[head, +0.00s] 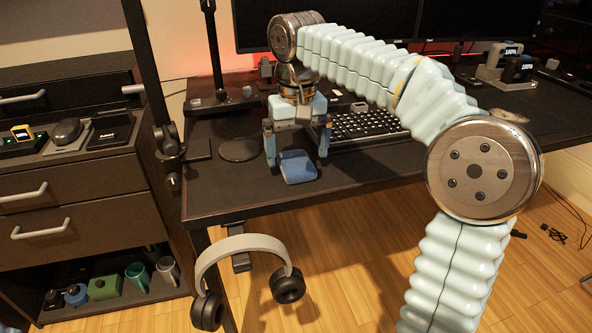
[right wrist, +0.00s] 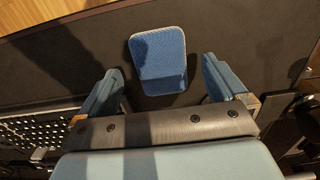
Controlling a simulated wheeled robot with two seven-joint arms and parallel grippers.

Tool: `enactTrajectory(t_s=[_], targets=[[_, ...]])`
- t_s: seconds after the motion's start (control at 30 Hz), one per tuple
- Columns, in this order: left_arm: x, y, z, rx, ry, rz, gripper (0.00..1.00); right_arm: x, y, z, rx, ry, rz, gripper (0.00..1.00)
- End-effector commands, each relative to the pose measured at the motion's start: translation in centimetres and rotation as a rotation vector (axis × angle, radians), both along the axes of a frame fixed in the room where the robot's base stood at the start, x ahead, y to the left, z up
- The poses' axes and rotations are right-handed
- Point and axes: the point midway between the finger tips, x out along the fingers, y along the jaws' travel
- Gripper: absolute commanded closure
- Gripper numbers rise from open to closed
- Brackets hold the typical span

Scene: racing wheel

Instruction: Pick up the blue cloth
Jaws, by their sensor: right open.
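The blue cloth (head: 297,167) lies folded on the dark desk near its front edge. My right gripper (head: 297,158) points down over the desk at the cloth, with one finger to each side. In the right wrist view the fingers of my right gripper (right wrist: 160,92) are wide apart, with the cloth between and ahead of them, touching neither. My left gripper is not in view.
A keyboard (head: 368,127) lies right of the cloth. A round dark pad (head: 239,150) lies to the left. Headphones (head: 243,244) hang below the desk's front edge. A drawer cabinet (head: 75,190) stands at left. Monitors (head: 330,22) stand behind. The desk front right of the cloth is clear.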

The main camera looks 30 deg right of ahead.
Motion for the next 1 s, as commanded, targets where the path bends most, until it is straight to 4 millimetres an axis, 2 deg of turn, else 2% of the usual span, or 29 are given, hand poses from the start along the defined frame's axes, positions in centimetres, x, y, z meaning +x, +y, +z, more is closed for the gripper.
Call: enactTrajectory(t_s=[0.03,0.13,0.4,0.8,1.0], targets=[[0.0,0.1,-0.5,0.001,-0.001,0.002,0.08,-0.1,0.1,-1.1,-0.001,0.002,0.000,0.01],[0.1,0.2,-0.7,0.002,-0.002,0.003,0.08,-0.1,0.1,-2.1,0.000,0.001,0.000,0.01],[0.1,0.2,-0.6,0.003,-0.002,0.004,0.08,0.0,0.1,-2.4,0.001,0.000,0.000,0.01],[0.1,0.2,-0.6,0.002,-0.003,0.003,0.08,0.0,0.1,-2.3,0.000,0.000,0.000,0.61],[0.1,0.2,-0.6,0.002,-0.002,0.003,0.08,0.0,0.1,-2.3,0.001,0.000,0.000,0.61]])
